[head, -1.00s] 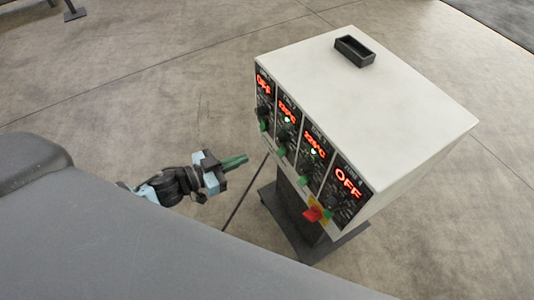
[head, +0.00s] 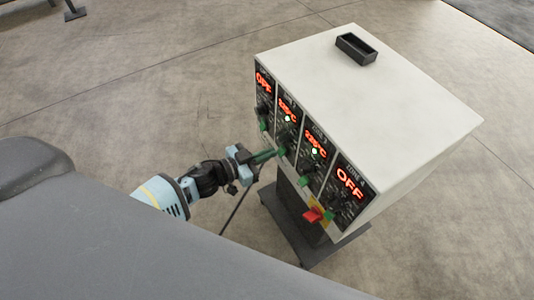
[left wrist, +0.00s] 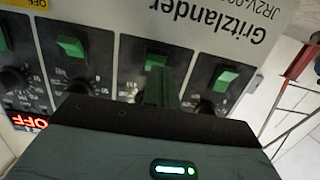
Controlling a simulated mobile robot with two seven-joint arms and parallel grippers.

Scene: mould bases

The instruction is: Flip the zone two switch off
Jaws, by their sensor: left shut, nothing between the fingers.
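The control box (head: 370,100) carries four zone panels in a row on its front. The zone two panel is second from the left; its display (head: 287,111) glows red, its lamp is lit, and its green switch (head: 281,151) sits at the panel's lower edge. My left gripper (head: 270,155) is shut and empty, its green fingertips at or just short of that switch; I cannot tell if they touch. In the left wrist view the fingers (left wrist: 164,88) point at the zone two switch (left wrist: 155,61) and partly cover its panel.
Neighbouring green switches sit close by: zone one (left wrist: 226,80) and zone three (left wrist: 70,46). Zone one and four displays read OFF; zone three is lit. A red knob (head: 312,215) is below zone four. A black tray (head: 355,48) lies on top. Open floor surrounds the box.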

